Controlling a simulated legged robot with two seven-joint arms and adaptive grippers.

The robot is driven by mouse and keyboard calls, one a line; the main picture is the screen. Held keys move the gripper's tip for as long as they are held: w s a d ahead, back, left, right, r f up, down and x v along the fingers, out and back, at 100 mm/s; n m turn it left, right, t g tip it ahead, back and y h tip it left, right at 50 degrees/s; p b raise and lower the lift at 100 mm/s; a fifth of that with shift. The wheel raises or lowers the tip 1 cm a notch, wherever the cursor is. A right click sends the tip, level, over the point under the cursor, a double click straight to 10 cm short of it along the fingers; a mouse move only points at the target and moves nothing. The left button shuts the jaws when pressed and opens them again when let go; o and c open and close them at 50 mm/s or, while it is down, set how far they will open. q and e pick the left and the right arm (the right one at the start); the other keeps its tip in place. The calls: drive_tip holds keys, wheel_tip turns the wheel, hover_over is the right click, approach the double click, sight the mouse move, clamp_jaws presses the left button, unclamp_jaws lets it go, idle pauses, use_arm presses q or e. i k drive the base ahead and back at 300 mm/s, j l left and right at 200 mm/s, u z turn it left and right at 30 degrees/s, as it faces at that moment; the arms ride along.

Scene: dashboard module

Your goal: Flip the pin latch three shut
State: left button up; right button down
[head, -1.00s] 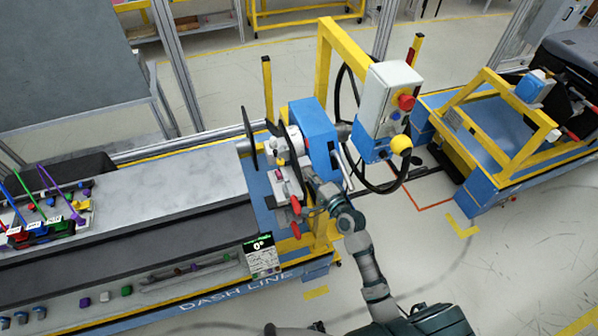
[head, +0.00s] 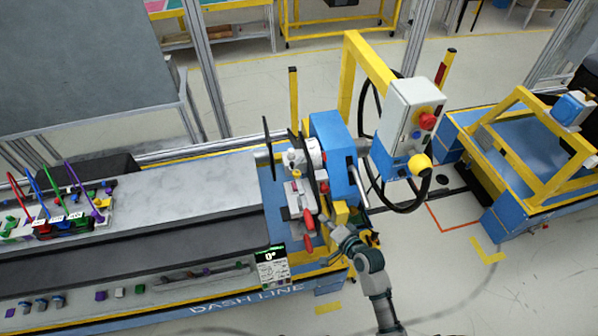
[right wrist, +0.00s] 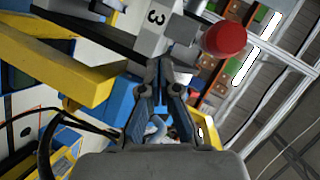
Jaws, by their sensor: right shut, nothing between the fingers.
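A grey block marked 3 (right wrist: 158,18) shows at the top of the right wrist view, with a red rounded handle end (right wrist: 224,38) to its right. In the head view, a red handle (head: 309,218) hangs at the front of the fixture by the blue housing (head: 330,140). I cannot tell whether it belongs to latch three, or the pin's exact position. My right gripper (right wrist: 160,72) is shut and empty, just below the marked block in its view. In the head view, the right gripper (head: 338,236) is right of and below the red handle. My left gripper is not in view.
A grey control box (head: 410,115) with a red button and yellow knob hangs right of the fixture, with a black cable looping around. A yellow post (right wrist: 60,70) crosses the left of the wrist view. A small display (head: 271,265) stands at the front edge.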

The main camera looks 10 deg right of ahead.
sight(293, 166)
drive_tip(key=i+j+z, duration=0.1)
drive_tip(key=j+z, duration=0.2)
drive_tip(key=j, duration=0.35)
drive_tip(key=j+z, duration=0.25)
drive_tip(key=j, duration=0.35)
